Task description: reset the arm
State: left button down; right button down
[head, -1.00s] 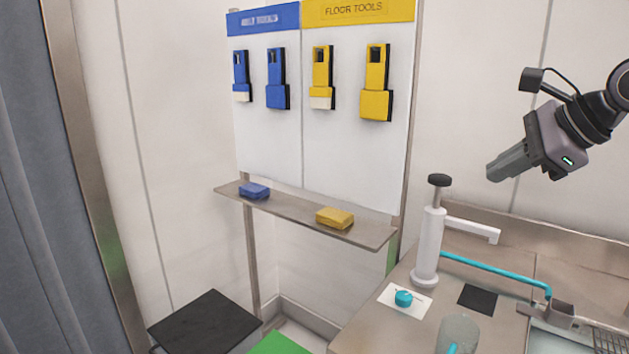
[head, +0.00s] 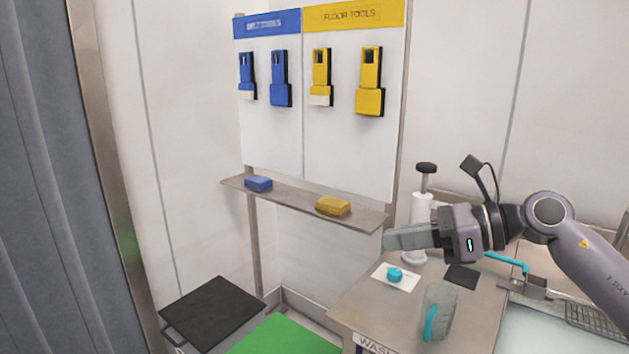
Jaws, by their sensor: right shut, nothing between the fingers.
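My right gripper (head: 392,239) comes in from the right in the head view. Its fingers are shut with nothing between them and point left. It hangs in front of the white vacuum pump (head: 421,207), hiding part of it. The small teal piece (head: 395,274) on a white card (head: 408,284) lies below the gripper on the steel counter (head: 365,308). My left gripper is not in view.
A clear jug with a teal handle (head: 438,308) stands near the counter's front. A sink (head: 530,325) is at the right. A shelf (head: 290,202) holds a blue block (head: 258,183) and a yellow block (head: 333,206). Blue and yellow tools hang on the board (head: 340,150) above.

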jog(key=s+a+f+m+t+y, duration=0.3)
jog(key=a+f+m+y, duration=0.15)
jog(key=m, duration=0.45)
jog(key=s+d+f+m+t+h, duration=0.3)
jog(key=f+m+h, duration=0.1)
jog(key=f+m, duration=0.5)
jog(key=s+d+f+m+t+h, duration=0.25)
jog(key=f+m+h, duration=0.35)
jog(key=m, duration=0.5)
jog(key=s+d+f+m+t+h, duration=0.3)
jog(key=d+f+m, duration=0.1)
jog(key=f+m, duration=0.55)
jog(key=s+d+f+m+g+h, duration=0.2)
jog(key=s+f+m+g, duration=0.3)
jog(key=s+f+m, duration=0.3)
jog(key=s+f+h, duration=0.1)
jog(key=s+f, duration=0.2)
jog(key=s, duration=0.2)
jog(key=shift+d+f, duration=0.15)
jog(key=shift+f, duration=0.1)
jog(key=shift+m+g, duration=0.25)
